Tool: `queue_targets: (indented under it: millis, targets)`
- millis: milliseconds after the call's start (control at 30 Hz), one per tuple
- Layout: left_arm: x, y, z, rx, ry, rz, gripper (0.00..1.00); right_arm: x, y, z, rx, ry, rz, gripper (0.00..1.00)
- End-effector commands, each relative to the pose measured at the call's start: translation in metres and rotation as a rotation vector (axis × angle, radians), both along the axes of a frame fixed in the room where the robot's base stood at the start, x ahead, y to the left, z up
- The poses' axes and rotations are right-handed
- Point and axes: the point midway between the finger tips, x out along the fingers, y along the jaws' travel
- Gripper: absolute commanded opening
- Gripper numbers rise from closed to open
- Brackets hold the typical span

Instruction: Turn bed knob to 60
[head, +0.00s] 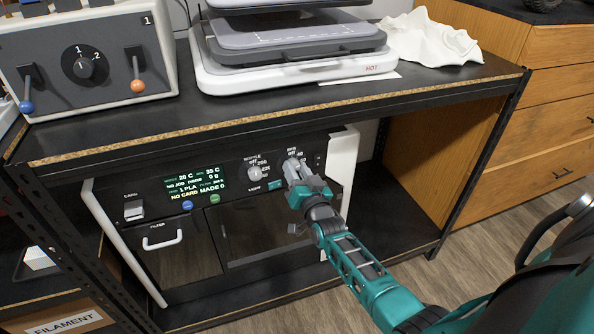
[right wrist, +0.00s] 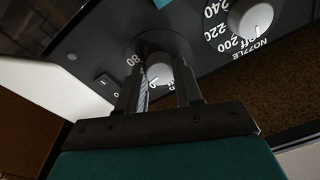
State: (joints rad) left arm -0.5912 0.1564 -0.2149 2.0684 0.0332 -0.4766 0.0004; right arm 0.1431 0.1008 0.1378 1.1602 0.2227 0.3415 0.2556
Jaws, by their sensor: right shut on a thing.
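The bed knob (right wrist: 159,72) is a pale round knob with a pointer mark, on the dark front panel of the 3D printer (head: 175,265) under the bench. In the right wrist view its numbers are partly hidden; an 80 shows at its left. My right gripper (right wrist: 160,88) has its two fingers on either side of this knob, shut on it. In the head view the right gripper (head: 298,172) covers most of the bed knob at the panel's right. The exact setting of the knob cannot be read. My left gripper is not in view.
The nozzle knob (head: 254,172) is close beside the bed knob and also shows in the right wrist view (right wrist: 250,18). A lit display (head: 195,183) reads 20 C and 35 C. The bench top (head: 440,80) overhangs the printer.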

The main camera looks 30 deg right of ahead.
Motion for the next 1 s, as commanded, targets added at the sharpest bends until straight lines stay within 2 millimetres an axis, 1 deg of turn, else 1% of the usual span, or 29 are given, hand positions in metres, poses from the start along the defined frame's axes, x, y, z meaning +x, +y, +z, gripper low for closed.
queue_targets:
  millis: [200, 400, 933, 967, 1000]
  targets:
    - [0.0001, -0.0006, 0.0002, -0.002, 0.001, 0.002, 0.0, -0.0004, 0.0005, -0.0012, 0.117, -0.026, 0.0, 0.04]
    - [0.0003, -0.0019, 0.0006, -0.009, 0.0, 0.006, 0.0, -0.0004, 0.0005, -0.0012, 0.174, -0.04, 0.0, 0.04]
    - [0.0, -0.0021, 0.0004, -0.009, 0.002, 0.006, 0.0, -0.0004, 0.0005, -0.0013, 0.194, -0.045, 0.0, 0.04]
    - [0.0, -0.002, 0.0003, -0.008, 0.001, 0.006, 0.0, -0.0004, 0.0005, -0.0013, 0.194, -0.045, 0.0, 0.37]
    - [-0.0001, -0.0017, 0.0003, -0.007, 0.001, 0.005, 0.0, -0.0004, 0.0005, -0.0013, 0.194, -0.045, 0.0, 0.41]
